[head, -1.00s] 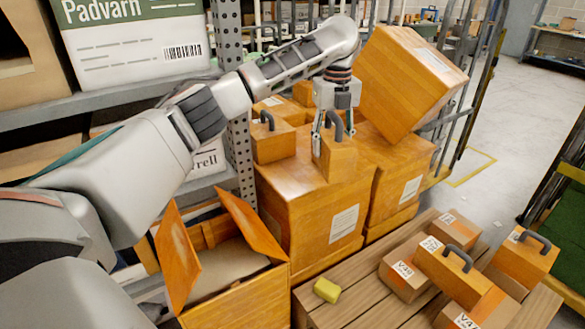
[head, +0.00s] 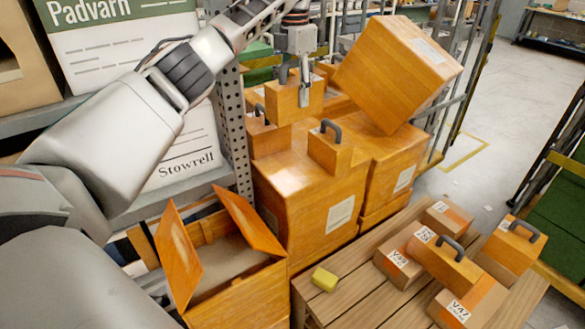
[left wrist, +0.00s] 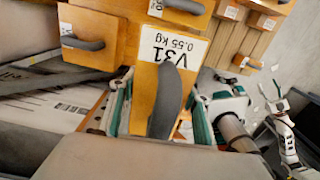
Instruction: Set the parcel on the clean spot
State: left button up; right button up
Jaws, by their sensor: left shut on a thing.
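My left gripper (head: 303,95) is shut on an orange-brown parcel (head: 283,102) and holds it in front of the shelf post, over the stacked cartons. In the left wrist view the parcel (left wrist: 150,75) carries a white label reading V31, 0.55 kg, and its dark handle stands between the fingers. A slatted wooden surface (head: 315,305) lies low in the head view, with a yellow block (head: 324,279) at its left. I cannot make out which patch is the clean spot. What looks like my right gripper (left wrist: 274,92) shows small in the left wrist view; its jaws are unclear.
Handled boxes (head: 330,155) (head: 268,138) sit on a big carton (head: 300,205). A large carton (head: 395,70) leans behind them.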

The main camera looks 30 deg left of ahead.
aim_at(294, 113)
pick_arm(q)
jog(key=shift+a+f, duration=0.1)
jog(key=shift+f, duration=0.25)
notch_tip(294, 113, down, 6)
jog(key=shift+r+b, duration=0.1)
jog(key=shift+b, duration=1.1)
notch_tip(294, 113, down, 13)
jog(key=b, duration=0.4)
jog(key=shift+b, duration=0.3)
jog(key=shift+f, duration=0.35)
jog(key=shift+r, duration=0.2)
pick_arm(e)
jog(key=shift+n, duration=0.3)
jog(key=f, duration=0.2)
jog(key=w+d+f, duration=0.1)
jog(key=shift+w+d+f, duration=0.1)
jog(key=shift+f, duration=0.25)
